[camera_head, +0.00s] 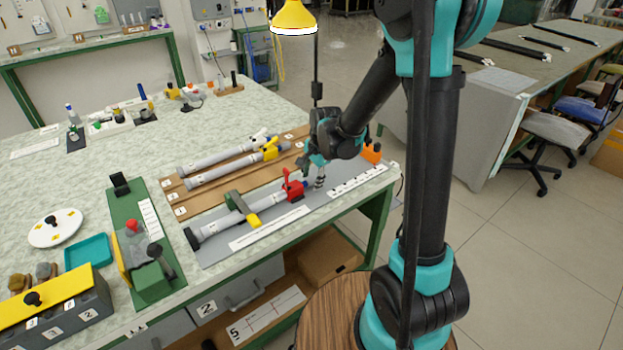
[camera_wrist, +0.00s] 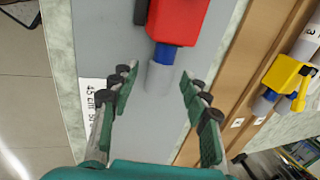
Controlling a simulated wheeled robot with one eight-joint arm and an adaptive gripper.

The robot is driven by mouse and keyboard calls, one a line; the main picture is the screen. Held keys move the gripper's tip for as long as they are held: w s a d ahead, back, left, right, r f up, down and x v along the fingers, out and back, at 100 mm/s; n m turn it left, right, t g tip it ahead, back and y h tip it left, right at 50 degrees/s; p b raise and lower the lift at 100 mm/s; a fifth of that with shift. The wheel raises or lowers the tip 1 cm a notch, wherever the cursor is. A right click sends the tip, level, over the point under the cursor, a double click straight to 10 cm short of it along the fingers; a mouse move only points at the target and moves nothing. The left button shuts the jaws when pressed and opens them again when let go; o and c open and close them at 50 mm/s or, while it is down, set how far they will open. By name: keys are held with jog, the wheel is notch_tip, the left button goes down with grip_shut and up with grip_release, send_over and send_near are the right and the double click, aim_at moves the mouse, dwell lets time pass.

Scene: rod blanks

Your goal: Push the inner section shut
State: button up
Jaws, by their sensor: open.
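A telescoping rod (camera_head: 215,226) lies on a grey mat on the table, held by a green and yellow clamp (camera_head: 243,208). A red collar (camera_head: 293,187) sits at its right end and fills the top of the wrist view (camera_wrist: 178,20). A short inner section (camera_wrist: 159,77) with a blue band sticks out of the collar toward my gripper. My gripper (camera_head: 318,180) is just right of the collar in the head view. In the wrist view its open fingers (camera_wrist: 160,82) flank the inner section, with gaps on both sides. Contact is not visible.
Two more rods (camera_head: 225,160) with white and yellow collars lie on a brown board behind. An orange block (camera_head: 371,152) stands at the mat's right end. The mat right of my gripper is mostly clear.

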jog(key=v, duration=1.2)
jog(key=shift+f, duration=0.1)
dwell(0.8)
jog(key=s+d+f+n+t+h, duration=0.1)
jog(key=s+d+f+n, duration=0.3)
jog(key=s+d, duration=0.4)
jog(key=s+d+f+n, duration=0.5)
jog(key=s+d+n, duration=0.1)
jog(key=s, duration=0.4)
jog(key=shift+d+f+n+t+h, duration=0.25)
jog(key=shift+d+n+t+h, duration=0.15)
jog(key=shift+d, duration=0.45)
